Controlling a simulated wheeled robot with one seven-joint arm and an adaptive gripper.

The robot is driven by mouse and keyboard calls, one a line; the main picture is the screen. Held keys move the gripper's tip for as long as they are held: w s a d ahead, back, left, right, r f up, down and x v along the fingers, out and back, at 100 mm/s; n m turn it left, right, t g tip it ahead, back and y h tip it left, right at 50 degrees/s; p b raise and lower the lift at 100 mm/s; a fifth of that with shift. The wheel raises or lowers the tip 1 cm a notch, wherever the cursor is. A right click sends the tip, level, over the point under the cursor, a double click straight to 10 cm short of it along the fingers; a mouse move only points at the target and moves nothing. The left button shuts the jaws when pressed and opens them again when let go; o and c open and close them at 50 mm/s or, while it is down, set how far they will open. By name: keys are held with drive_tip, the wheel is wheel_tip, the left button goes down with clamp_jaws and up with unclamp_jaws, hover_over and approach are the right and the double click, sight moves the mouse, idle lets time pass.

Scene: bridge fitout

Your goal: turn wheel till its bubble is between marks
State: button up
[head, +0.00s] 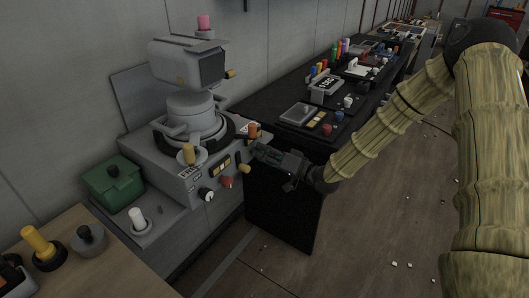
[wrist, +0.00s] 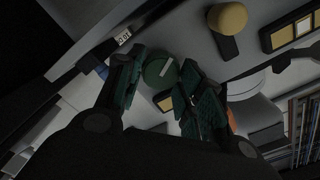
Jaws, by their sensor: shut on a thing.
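In the head view my gripper (head: 258,150) is at the right side of the grey console (head: 160,160), close to an orange knob (head: 252,130) and a yellow knob (head: 244,168). In the wrist view my gripper (wrist: 163,78) has its two dark green fingers on either side of a round green knob (wrist: 157,71) with a pale line across its face. The fingers are shut on this knob. I cannot tell for sure that it is the wheel. No bubble or marks can be made out in either view.
A grey swivelling head (head: 190,65) stands on the console. A green box (head: 113,182) is at its left. A dark bench (head: 285,130) with small controls runs behind my gripper. The floor at right is mostly open, with small white bits.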

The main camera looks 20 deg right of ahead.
drive_tip(key=m, duration=0.5)
drive_tip(key=shift+w+d+m+p, duration=0.1)
drive_tip(key=shift+d+m+p, duration=0.05)
drive_tip(key=shift+m+p, duration=0.2)
drive_tip(key=m, duration=0.5)
drive_tip(key=shift+f+m, duration=0.1)
drive_tip(key=shift+m, duration=0.25)
drive_tip(key=o, duration=1)
drive_tip(key=v, duration=1.2)
